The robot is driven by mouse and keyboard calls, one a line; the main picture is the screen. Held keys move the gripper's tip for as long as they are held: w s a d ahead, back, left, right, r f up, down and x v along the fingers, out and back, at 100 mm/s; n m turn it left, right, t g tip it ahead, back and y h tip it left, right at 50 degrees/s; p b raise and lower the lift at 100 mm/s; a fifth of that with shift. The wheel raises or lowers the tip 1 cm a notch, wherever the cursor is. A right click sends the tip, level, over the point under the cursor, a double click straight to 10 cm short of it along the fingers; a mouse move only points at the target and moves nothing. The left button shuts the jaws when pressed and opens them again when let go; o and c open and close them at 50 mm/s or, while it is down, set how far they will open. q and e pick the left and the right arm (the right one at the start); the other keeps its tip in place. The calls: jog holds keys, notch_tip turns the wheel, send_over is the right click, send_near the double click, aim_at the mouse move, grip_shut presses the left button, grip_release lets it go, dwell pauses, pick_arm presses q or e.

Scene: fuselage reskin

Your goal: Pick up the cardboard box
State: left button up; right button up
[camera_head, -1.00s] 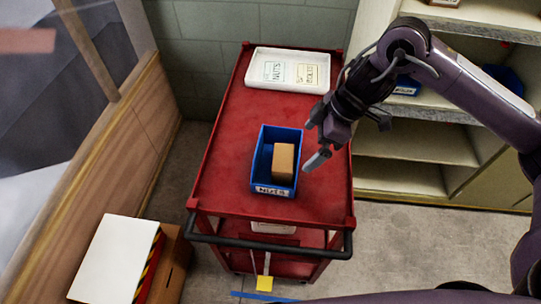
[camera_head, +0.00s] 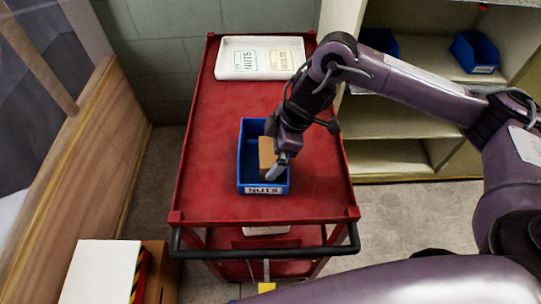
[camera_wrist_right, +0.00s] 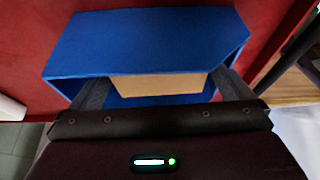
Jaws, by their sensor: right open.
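The cardboard box (camera_head: 266,155) is a small brown block inside the blue bin (camera_head: 251,166) labelled NUTS, which stands on the red cart. My right gripper (camera_head: 276,172) is over the bin and covers part of the box in the head view. In the right wrist view the box (camera_wrist_right: 158,85) shows between the two spread fingers (camera_wrist_right: 157,92), with the blue bin wall (camera_wrist_right: 150,40) beyond it. The right gripper is open; I cannot tell whether the fingers touch the box. My left gripper is not in view.
The red cart (camera_head: 215,125) has clear top around the bin. A white tray (camera_head: 228,62) with labelled areas lies at its far end. Shelves with blue bins (camera_head: 474,52) stand at the right. A dark handle (camera_head: 262,252) runs along the cart's near edge.

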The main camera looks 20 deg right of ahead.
jog(key=x, duration=0.2)
jog(key=shift+w+a+f, duration=0.1)
jog(key=shift+a+f, duration=0.1)
jog(key=shift+f, duration=0.15)
jog(key=c, duration=1.1)
jog(key=shift+r, duration=0.1)
jog(key=shift+c, duration=0.8)
jog(key=shift+r, duration=0.1)
